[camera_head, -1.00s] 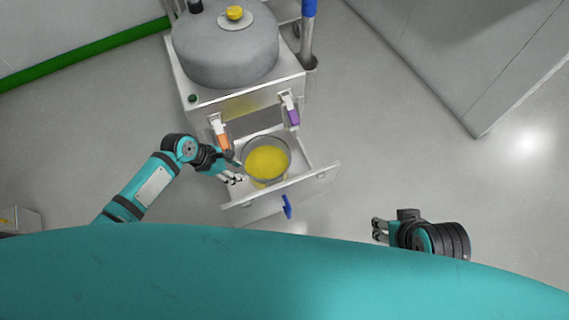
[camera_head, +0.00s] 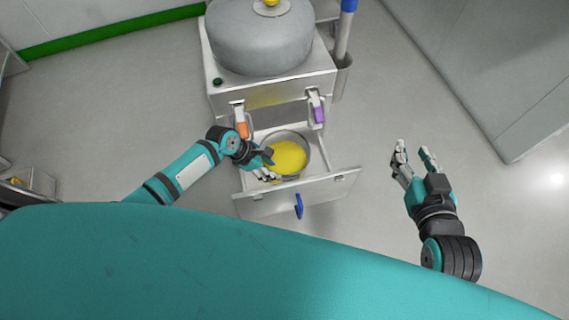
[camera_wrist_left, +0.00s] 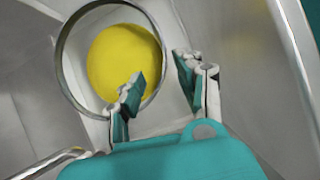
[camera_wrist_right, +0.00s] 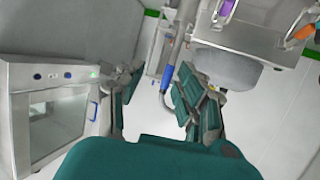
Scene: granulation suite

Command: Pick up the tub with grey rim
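The tub with grey rim (camera_head: 309,151) sits in the pulled-out drawer below the machine, with yellow showing inside it. In the left wrist view its round rim (camera_wrist_left: 64,72) fills the upper left. My left gripper (camera_head: 271,168) is open at the tub's near left side. In the left wrist view, one finger of the left gripper (camera_wrist_left: 158,75) overlaps the tub's inside and the other is outside the rim. I cannot tell whether they touch it. My right gripper (camera_head: 412,158) is open and empty over the floor, right of the drawer.
The drawer (camera_head: 320,185) has a blue handle (camera_head: 298,206) on its front. Orange (camera_head: 242,128) and purple (camera_head: 318,112) latches hang above it on the machine (camera_head: 262,40). A grey cabinet (camera_head: 490,70) stands at the right. The floor between is clear.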

